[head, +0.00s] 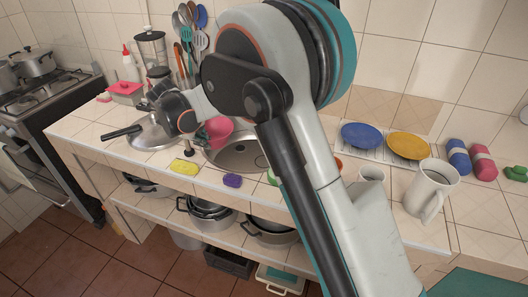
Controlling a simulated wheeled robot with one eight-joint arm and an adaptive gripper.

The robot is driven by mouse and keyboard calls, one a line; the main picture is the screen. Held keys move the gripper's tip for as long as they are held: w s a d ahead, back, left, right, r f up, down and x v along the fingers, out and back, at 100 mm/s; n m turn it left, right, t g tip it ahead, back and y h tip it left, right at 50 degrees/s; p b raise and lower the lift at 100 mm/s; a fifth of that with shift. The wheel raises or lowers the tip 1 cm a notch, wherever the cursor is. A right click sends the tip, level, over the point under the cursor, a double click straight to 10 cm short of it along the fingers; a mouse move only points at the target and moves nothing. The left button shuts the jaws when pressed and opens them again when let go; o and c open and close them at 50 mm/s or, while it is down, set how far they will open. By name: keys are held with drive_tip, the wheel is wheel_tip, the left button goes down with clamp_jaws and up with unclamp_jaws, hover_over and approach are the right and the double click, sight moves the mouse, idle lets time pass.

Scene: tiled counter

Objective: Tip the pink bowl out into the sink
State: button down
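The pink bowl (218,130) shows in the head view at the left rim of the sink (240,153), partly behind my arm. It looks tilted, and I cannot see inside it. The sink is a round metal basin set in the tiled counter, with its drain visible and its right side hidden by my arm. My gripper (189,146) is small and dark, just left of the bowl and mostly covered by my wrist. I cannot tell whether its fingers touch or hold the bowl.
A yellow sponge (184,167) and a purple sponge (232,180) lie along the counter's front edge. A lidded pan (153,134) is on the left. A blue plate (361,136), a yellow plate (408,145) and a white jug (430,190) stand on the right.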

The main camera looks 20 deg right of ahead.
drive_tip(key=shift+s+d+r, duration=0.15)
drive_tip(key=shift+d+r, duration=0.05)
drive_tip(key=shift+d, duration=0.05)
drive_tip(key=shift+a+r, duration=0.1)
drive_tip(key=shift+r, duration=0.2)
drive_tip(key=shift+r+p, duration=1.5)
drive_tip(key=shift+r, duration=0.6)
drive_tip(key=shift+r, duration=0.15)
